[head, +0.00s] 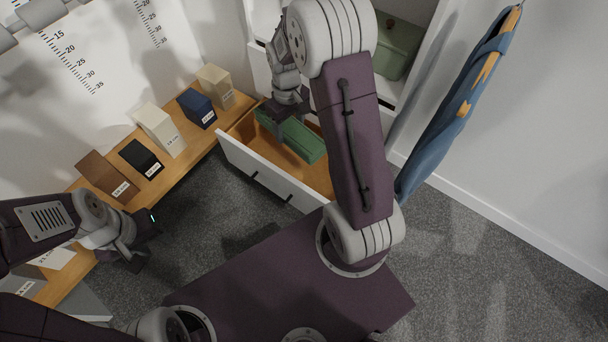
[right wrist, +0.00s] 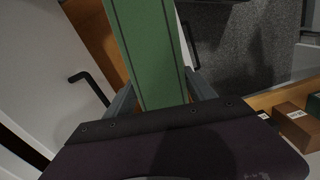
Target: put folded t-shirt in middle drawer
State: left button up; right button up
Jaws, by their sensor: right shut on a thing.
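A green, block-like thing with dark edge lines, which I take for the folded t-shirt (head: 304,140), is in or just above the open drawer (head: 240,163). The drawer has a white front, dark handles and a wooden inside. I cannot tell whether the t-shirt touches its floor. My right gripper (head: 287,120) reaches down over the drawer and is shut on the t-shirt. In the right wrist view, the t-shirt (right wrist: 150,50) runs up from between the fingers. My left gripper (head: 148,240) is beside the wooden bench, away from the drawer; its finger gap is unclear.
A wooden bench (head: 185,160) along the left wall carries several labelled boxes. A green box (head: 397,48) stands on a white shelf at the back. A blue garment (head: 450,110) hangs at right. Grey carpet (head: 205,205) is free between bench and drawer.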

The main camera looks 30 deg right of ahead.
pick_arm(q)
notch_tip(320, 180, down, 19)
jog(key=b, duration=1.5)
jog(key=shift+r, duration=0.2)
pick_arm(e)
jog(key=n, duration=0.2)
send_near(302, 173)
notch_tip(302, 173, down, 6)
jog(key=b, duration=0.6)
jog(key=shift+a+f, duration=0.1)
jog(key=shift+r, duration=0.2)
jog(key=o, duration=1.7)
jog(key=shift+f, duration=0.1)
pick_arm(q)
notch_tip(302, 173, down, 6)
jog(key=shift+f, duration=0.1)
notch_tip(302, 173, up, 8)
jog(key=p, duration=0.7)
jog(key=shift+f+p, duration=0.15)
jog(key=shift+p, duration=0.15)
pick_arm(e)
notch_tip(302, 173, up, 12)
jog(key=shift+r, duration=0.15)
